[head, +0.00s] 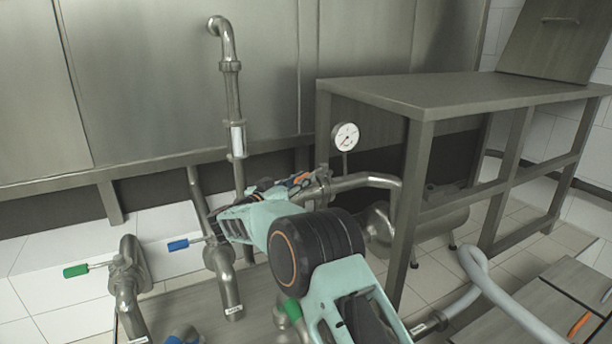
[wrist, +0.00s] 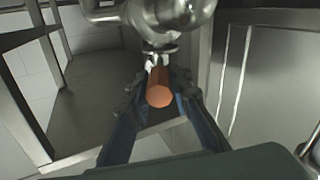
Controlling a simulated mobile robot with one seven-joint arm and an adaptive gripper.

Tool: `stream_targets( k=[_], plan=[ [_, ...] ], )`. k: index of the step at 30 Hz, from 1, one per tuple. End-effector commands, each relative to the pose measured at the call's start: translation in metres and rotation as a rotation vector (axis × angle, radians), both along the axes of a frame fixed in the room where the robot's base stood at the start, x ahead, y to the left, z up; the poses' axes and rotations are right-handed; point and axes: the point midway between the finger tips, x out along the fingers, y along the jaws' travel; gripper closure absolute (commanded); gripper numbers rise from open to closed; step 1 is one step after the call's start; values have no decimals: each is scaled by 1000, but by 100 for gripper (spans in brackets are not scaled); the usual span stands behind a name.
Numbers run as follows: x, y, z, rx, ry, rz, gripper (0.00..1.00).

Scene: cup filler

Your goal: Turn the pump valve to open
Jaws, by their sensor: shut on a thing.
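The pump valve is a steel body (head: 319,186) on the pipe beneath the round gauge, and it has an orange handle (head: 300,178). In the wrist view the orange handle (wrist: 159,94) points toward the camera, with the steel valve body (wrist: 168,18) behind it at the top. My gripper (wrist: 158,85) is shut on the orange handle, with one dark finger on each side. In the head view my arm hides part of the gripper, and the far side of the valve is hidden.
A valve with a green handle (head: 76,270) and one with a blue handle (head: 178,244) stand to the left. A gauge (head: 345,136) rises above the pipe. A steel table (head: 440,92) stands close on the right. A pale hose (head: 489,290) lies at lower right.

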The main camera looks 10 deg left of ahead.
Motion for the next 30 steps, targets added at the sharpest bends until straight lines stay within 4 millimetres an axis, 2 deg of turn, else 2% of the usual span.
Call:
stream_targets(
  k=[6,27,28,30],
  plan=[
    [3,6,4,-1,-5,-41,100],
    [5,8,5,-1,-9,-70,100],
    [5,8,5,0,-10,-70,79],
    [5,7,5,-1,-8,-70,71]
  ],
)
